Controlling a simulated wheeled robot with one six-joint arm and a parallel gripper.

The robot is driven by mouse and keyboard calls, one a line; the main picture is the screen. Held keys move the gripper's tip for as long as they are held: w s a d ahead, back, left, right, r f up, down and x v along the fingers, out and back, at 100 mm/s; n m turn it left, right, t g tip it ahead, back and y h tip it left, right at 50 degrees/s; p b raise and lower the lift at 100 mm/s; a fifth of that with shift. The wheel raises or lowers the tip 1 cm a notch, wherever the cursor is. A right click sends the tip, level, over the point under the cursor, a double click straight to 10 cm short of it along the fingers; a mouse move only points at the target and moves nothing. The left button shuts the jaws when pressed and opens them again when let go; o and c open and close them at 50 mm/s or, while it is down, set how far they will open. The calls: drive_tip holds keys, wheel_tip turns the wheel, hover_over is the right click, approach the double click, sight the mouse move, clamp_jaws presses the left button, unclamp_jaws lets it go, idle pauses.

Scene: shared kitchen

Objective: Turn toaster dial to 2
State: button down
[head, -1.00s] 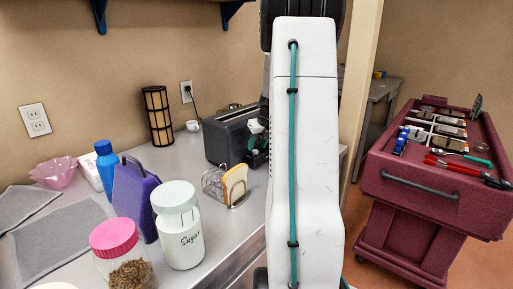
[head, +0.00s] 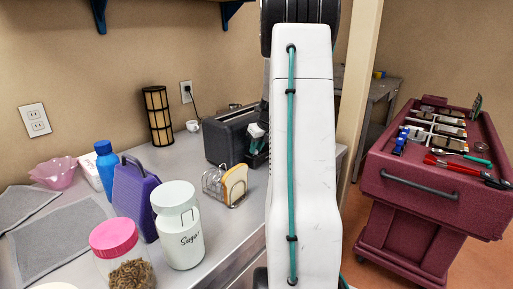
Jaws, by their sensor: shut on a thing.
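The dark grey toaster (head: 228,138) stands on the counter in the middle of the head view, with its right part hidden behind my white arm. My gripper (head: 256,141) is at the front right of the toaster, mostly hidden by the arm. It is shut on the toaster dial. The dial itself, its markings and its setting are hidden from this view.
A toast rack with bread (head: 233,186) stands just in front of the toaster. A sugar jar (head: 181,238), a pink-lidded jar (head: 119,254) and a purple board (head: 133,200) are nearer left. A maroon cart (head: 432,195) with tools stands at right.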

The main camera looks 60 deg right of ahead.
drive_tip(key=n+y, duration=0.1)
drive_tip(key=n, duration=0.2)
drive_tip(key=shift+d, duration=0.15)
drive_tip(key=c, duration=1.3)
unclamp_jaws()
drive_tip(key=v, duration=0.7)
drive_tip(key=shift+s+d+r, duration=0.1)
drive_tip(key=shift+s+r, duration=0.05)
drive_tip(key=shift+r, duration=0.25)
